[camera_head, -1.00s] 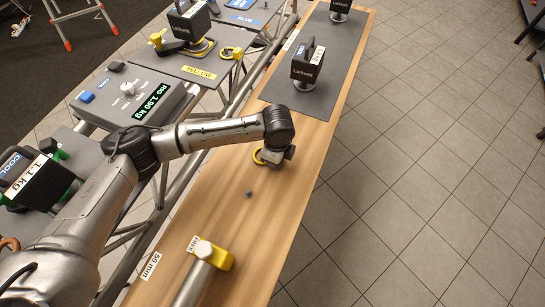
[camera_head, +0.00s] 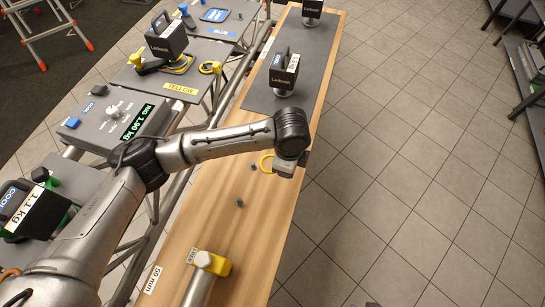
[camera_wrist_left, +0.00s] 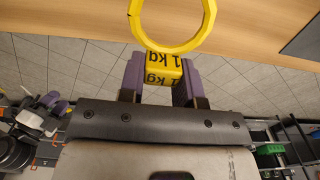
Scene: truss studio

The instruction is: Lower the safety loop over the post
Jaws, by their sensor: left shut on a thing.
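My left gripper (camera_head: 283,167) is shut on the yellow tag (camera_wrist_left: 163,69) of the safety loop, marked "1 kg", between its purple fingers. The yellow loop (camera_wrist_left: 179,49) extends from the tag, open and empty, in the left wrist view. In the head view the loop (camera_head: 266,163) shows left of the gripper, over the wooden bench (camera_head: 222,222) near its right edge. Its height is hard to judge. Two small dark pieces (camera_head: 240,202) are on the bench nearby. I cannot tell which thing is the post. My right gripper is not in view.
A black lamp (camera_head: 284,72) stands on a grey mat (camera_head: 262,98) farther along. Another lamp (camera_head: 167,38) and yellow ring (camera_head: 210,67) sit on the left trays. Floor is open at right.

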